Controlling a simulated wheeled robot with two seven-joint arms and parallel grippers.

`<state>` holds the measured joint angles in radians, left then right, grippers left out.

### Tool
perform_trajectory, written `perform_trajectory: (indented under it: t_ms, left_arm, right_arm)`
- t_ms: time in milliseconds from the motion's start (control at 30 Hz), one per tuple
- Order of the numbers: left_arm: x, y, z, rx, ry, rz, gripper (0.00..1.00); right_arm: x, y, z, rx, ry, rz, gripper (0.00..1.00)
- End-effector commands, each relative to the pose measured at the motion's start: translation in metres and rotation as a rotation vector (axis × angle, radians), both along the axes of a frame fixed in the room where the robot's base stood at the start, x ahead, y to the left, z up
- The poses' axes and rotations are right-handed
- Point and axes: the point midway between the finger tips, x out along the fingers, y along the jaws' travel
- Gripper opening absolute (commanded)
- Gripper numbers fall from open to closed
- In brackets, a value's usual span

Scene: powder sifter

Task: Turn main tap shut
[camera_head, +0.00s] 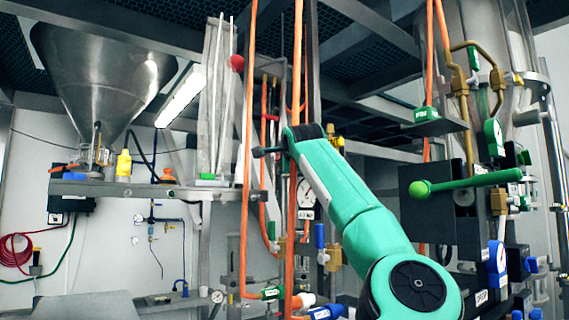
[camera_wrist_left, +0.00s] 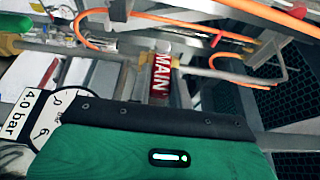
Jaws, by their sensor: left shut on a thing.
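The main tap's red handle (camera_wrist_left: 161,76), with MAIN in white letters, stands out beyond the edge of my left gripper in the left wrist view. My left gripper (camera_head: 268,151) is at the end of the teal arm in the head view, among the orange hoses. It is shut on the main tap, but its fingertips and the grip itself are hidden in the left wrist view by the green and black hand. I cannot make out the tap clearly in the head view. My right gripper is not in view.
A pressure gauge (camera_head: 306,193) is just below my left wrist; a 4.0 bar gauge face (camera_wrist_left: 38,118) is close beside the hand. Orange hoses (camera_head: 295,80) run vertically beside it. A green lever (camera_head: 466,183) sticks out at right. A steel hopper (camera_head: 102,75) hangs at upper left.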

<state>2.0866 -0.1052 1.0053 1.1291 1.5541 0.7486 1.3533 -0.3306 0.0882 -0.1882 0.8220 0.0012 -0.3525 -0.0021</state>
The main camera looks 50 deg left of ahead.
Motion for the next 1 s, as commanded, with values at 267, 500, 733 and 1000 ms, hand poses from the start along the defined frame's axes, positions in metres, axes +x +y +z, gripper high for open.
perform_trajectory:
  t_ms: [267,500,733,1000]
  left_arm:
    - [0.001,0.0,-0.001,0.007,0.001,-0.001,0.0]
    - [0.001,0.0,-0.001,0.007,0.002,-0.001,0.3]
    - [0.0,0.0,-0.001,0.007,0.001,0.0,0.42]
    - [-0.005,-0.011,-0.003,0.009,0.0,0.0,0.42]
  right_arm:
    - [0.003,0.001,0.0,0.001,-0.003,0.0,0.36]
    - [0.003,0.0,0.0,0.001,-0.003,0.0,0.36]
    - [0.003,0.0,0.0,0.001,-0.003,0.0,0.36]
    - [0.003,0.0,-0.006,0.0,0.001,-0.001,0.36]
